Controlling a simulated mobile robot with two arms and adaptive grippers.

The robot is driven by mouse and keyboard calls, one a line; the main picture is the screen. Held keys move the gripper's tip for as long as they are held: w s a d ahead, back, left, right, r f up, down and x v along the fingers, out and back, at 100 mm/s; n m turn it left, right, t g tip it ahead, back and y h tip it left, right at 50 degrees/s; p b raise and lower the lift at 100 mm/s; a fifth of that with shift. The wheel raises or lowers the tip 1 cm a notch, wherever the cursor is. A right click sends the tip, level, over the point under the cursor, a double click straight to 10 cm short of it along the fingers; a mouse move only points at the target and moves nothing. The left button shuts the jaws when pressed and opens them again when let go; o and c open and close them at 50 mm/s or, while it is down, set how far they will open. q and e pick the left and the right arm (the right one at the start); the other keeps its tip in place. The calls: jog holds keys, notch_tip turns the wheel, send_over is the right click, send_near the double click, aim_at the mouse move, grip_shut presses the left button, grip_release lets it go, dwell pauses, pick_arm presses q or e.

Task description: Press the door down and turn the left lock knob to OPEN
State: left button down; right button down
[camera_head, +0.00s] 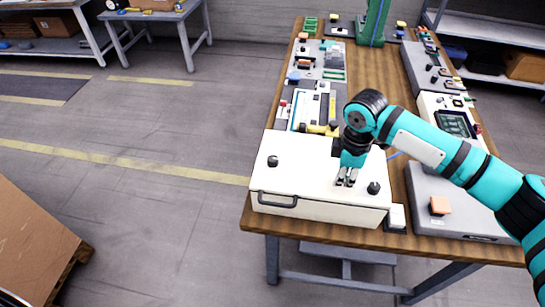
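A white box with a flat white door (305,180) on top stands at the front of the wooden table. The door looks closed, lying flat. The left lock knob (272,161), small and black, is on the door's left side. A second black knob (374,188) is on its right side. A dark handle (277,200) is on the box's front face. My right gripper (347,179) points down at the door, just left of the right knob. Its fingertips are at or just above the surface; contact is unclear. Its fingers look close together. My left gripper is out of view.
Tools and parts trays (318,62) line the table behind the box. A grey case (465,218) with an orange block (439,206) lies to the right. A small white block (397,217) sits by the box's right corner.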

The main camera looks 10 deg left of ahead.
jog(key=shift+f, duration=0.25)
jog(key=shift+f+b, duration=0.3)
jog(key=shift+f, duration=0.7)
jog(key=shift+s, duration=0.1)
